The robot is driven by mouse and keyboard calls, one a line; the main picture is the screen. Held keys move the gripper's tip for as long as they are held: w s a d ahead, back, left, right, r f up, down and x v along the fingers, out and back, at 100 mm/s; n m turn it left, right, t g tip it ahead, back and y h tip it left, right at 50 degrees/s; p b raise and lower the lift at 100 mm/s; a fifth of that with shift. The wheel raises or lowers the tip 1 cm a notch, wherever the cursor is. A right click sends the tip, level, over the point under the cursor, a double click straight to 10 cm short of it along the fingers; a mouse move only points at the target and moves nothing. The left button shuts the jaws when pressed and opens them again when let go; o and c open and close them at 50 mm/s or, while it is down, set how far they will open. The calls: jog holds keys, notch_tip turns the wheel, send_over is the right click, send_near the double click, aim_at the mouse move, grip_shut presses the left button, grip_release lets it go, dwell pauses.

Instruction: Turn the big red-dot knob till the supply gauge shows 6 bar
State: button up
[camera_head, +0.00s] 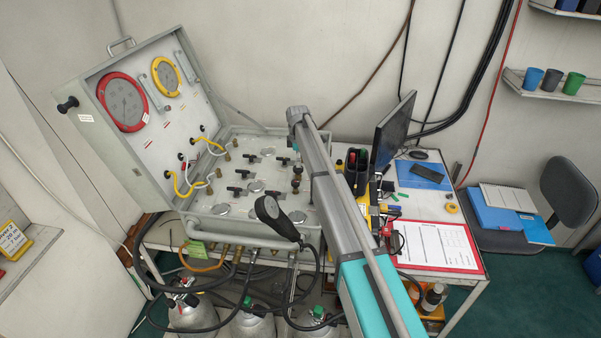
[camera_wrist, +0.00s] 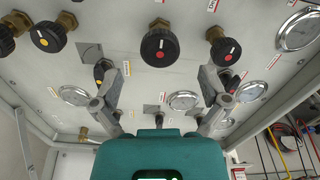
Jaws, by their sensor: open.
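The largest-looking red-dot knob (camera_wrist: 160,46), black on a brass stem, is at the upper middle of the wrist view. My gripper (camera_wrist: 156,78) is open and empty. Its fingers are spread left and right below that knob in the picture, with no visible contact. A second red-dot knob (camera_wrist: 222,51) is to the right, and a smaller one (camera_wrist: 228,80) is near the right finger. Several round gauges (camera_wrist: 184,101) are on the panel; I cannot read their labels or needles, so I cannot tell which is supply. In the head view my arm hides part of the panel.
Yellow-dot knobs (camera_wrist: 47,37) are on the left, one close to the left finger. The case lid stands open with a red-rimmed gauge (camera_head: 122,102) and a yellow-rimmed gauge (camera_head: 167,77). A black handset-like object (camera_head: 274,215) is at the front edge. A monitor (camera_head: 393,130) stands right.

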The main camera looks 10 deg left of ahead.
aim_at(298, 170)
jog(key=shift+f+b, duration=1.65)
jog(key=shift+f, duration=0.25)
jog(key=c, duration=1.1)
jog(key=shift+d, duration=0.3)
jog(key=shift+c, duration=0.2)
jog(key=shift+a, duration=0.25)
jog(key=shift+m, duration=0.3)
